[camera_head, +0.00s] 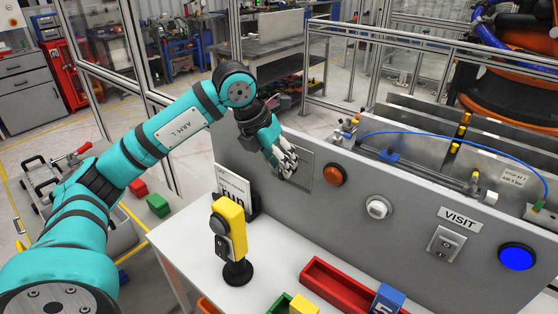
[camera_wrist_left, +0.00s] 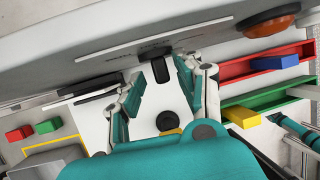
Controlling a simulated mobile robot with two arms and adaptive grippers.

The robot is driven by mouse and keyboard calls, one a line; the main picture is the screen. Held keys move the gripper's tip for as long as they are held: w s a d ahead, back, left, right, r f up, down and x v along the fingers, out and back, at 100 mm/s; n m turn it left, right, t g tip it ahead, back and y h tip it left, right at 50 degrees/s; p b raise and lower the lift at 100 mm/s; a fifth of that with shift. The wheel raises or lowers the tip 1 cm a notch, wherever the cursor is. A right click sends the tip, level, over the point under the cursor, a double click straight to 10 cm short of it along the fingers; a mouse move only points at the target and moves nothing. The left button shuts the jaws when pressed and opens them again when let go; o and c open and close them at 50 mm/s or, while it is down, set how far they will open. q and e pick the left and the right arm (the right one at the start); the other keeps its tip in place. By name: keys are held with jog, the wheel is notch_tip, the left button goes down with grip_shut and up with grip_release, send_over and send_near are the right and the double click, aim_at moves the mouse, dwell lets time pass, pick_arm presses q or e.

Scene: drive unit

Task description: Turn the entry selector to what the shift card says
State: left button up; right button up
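A black selector knob (camera_wrist_left: 155,62) sticks out from a grey plate (camera_wrist_left: 110,52) on the panel; the plate's lettering is too small to read. In the head view the plate (camera_head: 304,160) is partly hidden by my left gripper (camera_head: 287,163). In the wrist view that gripper (camera_wrist_left: 162,76) is open, with one finger on each side of the knob's end; I cannot tell whether they touch it.
A yellow device (camera_head: 231,222) on a black stand is in front of the card. Right along the panel are an orange button (camera_head: 335,175), a white knob (camera_head: 377,208), a switch (camera_head: 446,244) under a VISIT label and a blue button (camera_head: 517,257). A red tray (camera_head: 335,285) lies below.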

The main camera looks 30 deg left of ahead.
pick_arm(q)
grip_shut()
jog(key=shift+s+f, duration=0.1)
jog(key=shift+f, duration=0.05)
dwell(1.7)
grip_release()
jog(key=shift+o, duration=0.8)
jog(key=shift+a, duration=0.15)
jog(key=v, duration=1.2)
jog(key=shift+o, duration=0.2)
jog(key=shift+a, duration=0.1)
